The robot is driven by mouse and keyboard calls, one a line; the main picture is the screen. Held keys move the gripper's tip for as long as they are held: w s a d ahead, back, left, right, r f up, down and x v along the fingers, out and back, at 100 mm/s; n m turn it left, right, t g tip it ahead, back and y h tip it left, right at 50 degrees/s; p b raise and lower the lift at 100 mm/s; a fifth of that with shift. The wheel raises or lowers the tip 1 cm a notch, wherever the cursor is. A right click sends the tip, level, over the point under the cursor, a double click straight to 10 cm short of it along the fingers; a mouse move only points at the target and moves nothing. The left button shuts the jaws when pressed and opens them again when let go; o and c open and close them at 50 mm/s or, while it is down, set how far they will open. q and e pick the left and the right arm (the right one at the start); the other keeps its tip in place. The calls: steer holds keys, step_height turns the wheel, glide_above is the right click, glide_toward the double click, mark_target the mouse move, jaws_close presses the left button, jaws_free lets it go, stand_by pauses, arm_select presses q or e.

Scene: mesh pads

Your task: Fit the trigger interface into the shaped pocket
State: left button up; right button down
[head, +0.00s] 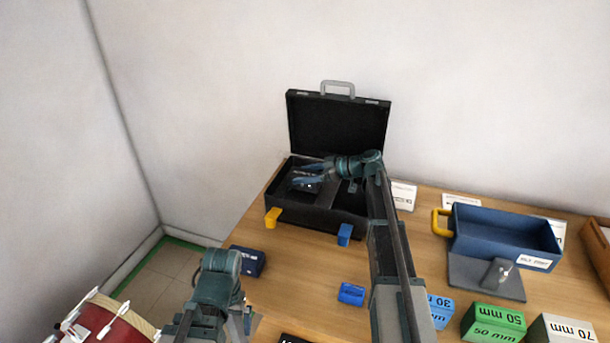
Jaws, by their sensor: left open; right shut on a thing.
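An open black case (300,214) stands at the back of the table with its lid raised. My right gripper (304,174) reaches in over the left part of the case. It is shut on a small dark box with pale markings, which looks like the trigger interface (309,187). The fingers partly cover it. The shaped pocket below is dark and its outline is not clear. I cannot tell whether the box touches the pocket floor. My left gripper (243,321) is low at the front left, open, well away from the case and mostly hidden by its own wrist.
A dark blue box (247,261) lies at the table's left edge. A small blue block (351,294) lies in front of the case. A blue bin (505,236) with a yellow handle, a grey plate (480,277) and labelled blocks (493,323) fill the right.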

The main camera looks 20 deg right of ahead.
steer(key=shift+f+b, duration=1.55)
steer(key=shift+f, duration=0.05)
jaws_free()
